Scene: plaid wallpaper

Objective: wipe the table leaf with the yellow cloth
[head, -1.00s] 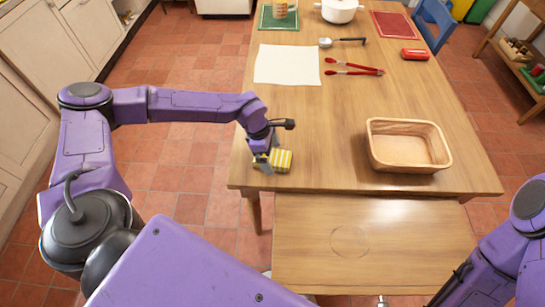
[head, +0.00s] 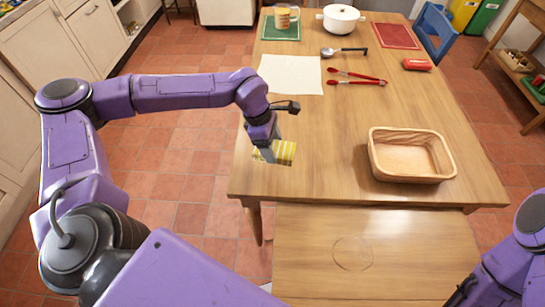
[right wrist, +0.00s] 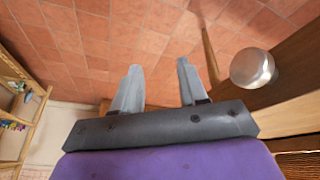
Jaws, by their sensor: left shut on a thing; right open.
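The yellow-and-white striped cloth (head: 288,153) is at the near left corner of the table. My left gripper (head: 265,155) is shut on its left part, and its fingers partly hide it. I cannot tell whether the cloth still touches the tabletop. The table leaf (head: 310,235) is a wooden panel at the table's near end, slightly lower than the main top. It bears a faint ring mark (head: 352,253) and is otherwise bare. My right gripper (right wrist: 157,68) is open and empty in the right wrist view, above the tiled floor.
A wooden basket (head: 410,178) stands on the table right of the cloth. Farther back are a white sheet (head: 291,74), red tongs (head: 357,81), a ladle (head: 343,51), a red case (head: 417,64) and a white pot (head: 341,18). A round metal knob (right wrist: 252,68) is beside my right gripper.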

